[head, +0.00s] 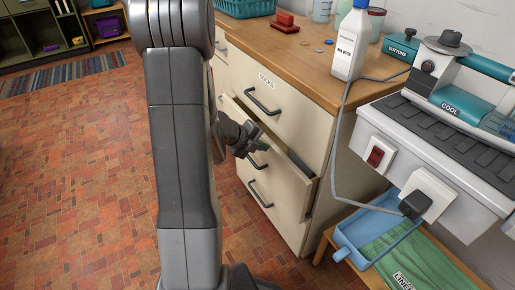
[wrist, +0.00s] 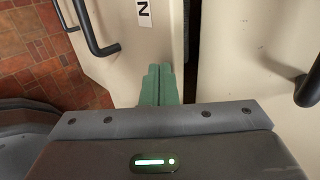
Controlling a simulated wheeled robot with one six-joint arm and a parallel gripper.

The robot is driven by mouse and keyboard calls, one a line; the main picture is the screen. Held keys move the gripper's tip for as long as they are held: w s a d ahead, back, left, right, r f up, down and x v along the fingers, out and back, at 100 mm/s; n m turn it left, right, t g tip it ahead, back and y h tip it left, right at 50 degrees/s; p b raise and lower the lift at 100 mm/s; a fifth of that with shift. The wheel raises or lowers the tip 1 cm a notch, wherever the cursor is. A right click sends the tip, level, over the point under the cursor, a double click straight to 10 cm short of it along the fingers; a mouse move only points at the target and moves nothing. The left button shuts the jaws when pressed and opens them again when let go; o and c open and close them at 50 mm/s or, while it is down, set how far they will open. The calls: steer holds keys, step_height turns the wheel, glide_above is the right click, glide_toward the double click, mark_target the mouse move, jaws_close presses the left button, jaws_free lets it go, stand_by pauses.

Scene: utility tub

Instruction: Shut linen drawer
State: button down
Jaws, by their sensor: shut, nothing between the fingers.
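The linen drawer (head: 290,200) is the cream drawer below the socks drawer. It stands partly open, with a dark gap showing behind its top edge. Its black handle (head: 260,194) is on the front, and in the wrist view the front (wrist: 125,70) shows the handle (wrist: 92,35) and the end of a label, "N". My gripper (head: 257,143) is at the upper part of this front. In the wrist view its green fingers (wrist: 158,85) are together and empty, by the front's edge beside the gap. I cannot tell whether they touch.
The socks drawer (head: 285,102) above appears shut. The wooden counter (head: 310,62) holds a white bottle (head: 350,45), a red block and a teal basket. A grey-white appliance (head: 440,130) and a blue tray (head: 350,240) with green cloth are at right.

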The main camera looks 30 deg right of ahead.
mark_target(271, 143)
steer(key=shift+d, duration=0.1)
steer(key=d, duration=0.4)
steer(key=shift+w+d+p, duration=0.1)
steer(key=shift+w+p, duration=0.05)
steer(key=shift+p, duration=0.25)
steer(key=shift+r, duration=0.1)
steer(key=shift+w, duration=0.1)
steer(key=shift+a, duration=0.3)
steer(key=a+f+p+v, duration=0.1)
steer(key=p+v, duration=0.4)
steer(key=v, duration=0.7)
steer(key=shift+s+a+f, duration=0.2)
steer(key=shift+a+f, duration=0.05)
steer(key=shift+a, duration=0.35)
steer(key=shift+f, duration=0.1)
